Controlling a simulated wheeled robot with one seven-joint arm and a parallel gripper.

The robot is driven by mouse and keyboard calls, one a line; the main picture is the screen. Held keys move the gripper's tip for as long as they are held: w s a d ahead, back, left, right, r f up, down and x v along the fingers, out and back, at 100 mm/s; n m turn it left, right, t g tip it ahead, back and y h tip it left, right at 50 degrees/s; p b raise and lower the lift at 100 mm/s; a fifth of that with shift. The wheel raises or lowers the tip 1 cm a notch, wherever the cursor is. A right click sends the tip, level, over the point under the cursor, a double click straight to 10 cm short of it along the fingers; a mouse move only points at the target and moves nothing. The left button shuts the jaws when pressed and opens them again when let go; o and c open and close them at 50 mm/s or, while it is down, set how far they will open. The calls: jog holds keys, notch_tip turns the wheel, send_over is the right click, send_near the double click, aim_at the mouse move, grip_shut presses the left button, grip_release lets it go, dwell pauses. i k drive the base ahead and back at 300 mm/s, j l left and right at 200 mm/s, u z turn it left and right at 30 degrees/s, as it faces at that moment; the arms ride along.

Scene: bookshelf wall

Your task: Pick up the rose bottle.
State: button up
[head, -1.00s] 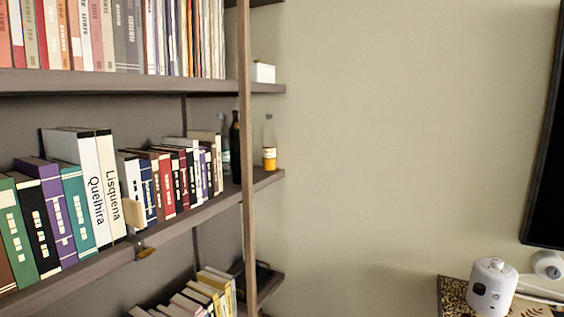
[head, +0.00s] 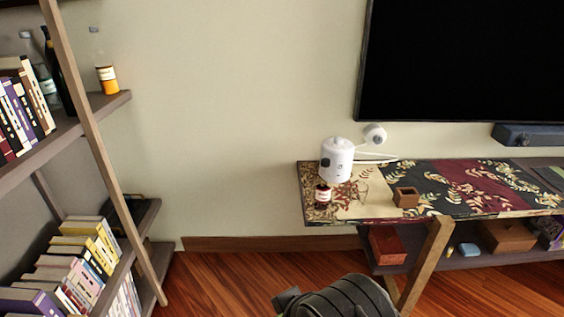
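A small dark reddish bottle with a pale label (head: 323,195) stands at the left end of the patterned console table, just in front of a white canister. It may be the rose bottle, but its label is too small to read. On the shelf at the left stand a clear bottle with orange contents (head: 104,68), a dark bottle (head: 56,72) and a clear glass bottle partly hidden behind books (head: 43,78). A dark part of my arm shows at the bottom centre, well in front of the table. My gripper's fingers do not show.
The console table (head: 458,213) also holds the white canister (head: 337,160) and a small open wooden box (head: 406,197). A slanted table leg (head: 424,262) stands in front. A bookshelf post (head: 90,130) rises at left. Wooden floor (head: 225,275) between them is clear.

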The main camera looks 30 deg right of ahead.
aim_at(323, 184)
jog(key=i+l+z, duration=0.25)
jog(key=i, duration=0.35)
jog(key=i+l+z, duration=0.2)
jog(key=i, duration=0.4)
